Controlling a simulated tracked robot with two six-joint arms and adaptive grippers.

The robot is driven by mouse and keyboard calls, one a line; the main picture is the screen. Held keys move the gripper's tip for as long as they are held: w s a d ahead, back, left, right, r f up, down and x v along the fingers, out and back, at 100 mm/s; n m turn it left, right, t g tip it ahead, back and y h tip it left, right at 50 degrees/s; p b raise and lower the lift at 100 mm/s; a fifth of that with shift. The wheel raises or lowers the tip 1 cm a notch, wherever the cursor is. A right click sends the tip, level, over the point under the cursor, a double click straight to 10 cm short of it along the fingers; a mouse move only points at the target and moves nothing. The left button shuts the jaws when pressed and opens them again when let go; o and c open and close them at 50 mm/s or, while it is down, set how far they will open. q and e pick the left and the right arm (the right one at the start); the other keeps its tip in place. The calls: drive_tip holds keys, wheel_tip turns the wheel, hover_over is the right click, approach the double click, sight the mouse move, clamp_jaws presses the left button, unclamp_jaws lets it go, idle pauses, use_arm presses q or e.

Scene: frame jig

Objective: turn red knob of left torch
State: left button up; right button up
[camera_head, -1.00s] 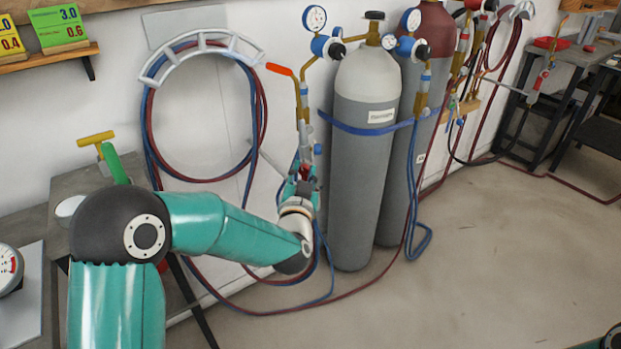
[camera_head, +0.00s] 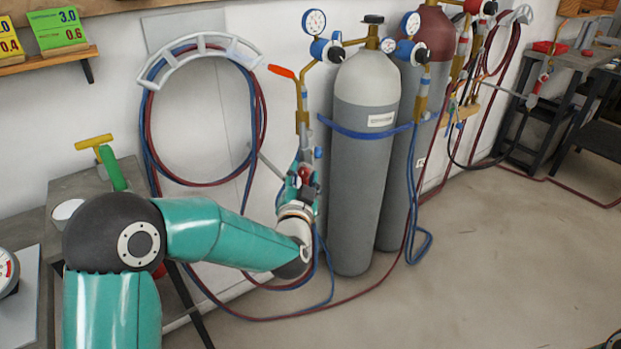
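The left torch (camera_head: 302,118) hangs upright against the wall, left of the grey cylinder, with an orange-red tip at its top and brass tubing below. A small blue part (camera_head: 318,153) sits low on it. The red knob (camera_head: 305,172) shows small at the torch's lower end, right at the fingertips of my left gripper (camera_head: 302,182). The gripper points up and away at the torch's foot. Its fingers are small and partly overlap the torch, so I cannot tell whether they are closed on the knob.
A grey gas cylinder (camera_head: 358,200) with a blue strap stands just right of the torch, and a red-topped cylinder (camera_head: 437,30) stands behind it. Coiled red and blue hoses (camera_head: 147,125) hang on the wall at left. The floor (camera_head: 480,270) at right is mostly clear.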

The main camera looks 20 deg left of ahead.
idle(0.3)
use_arm(q)
drive_tip(key=v, duration=1.2)
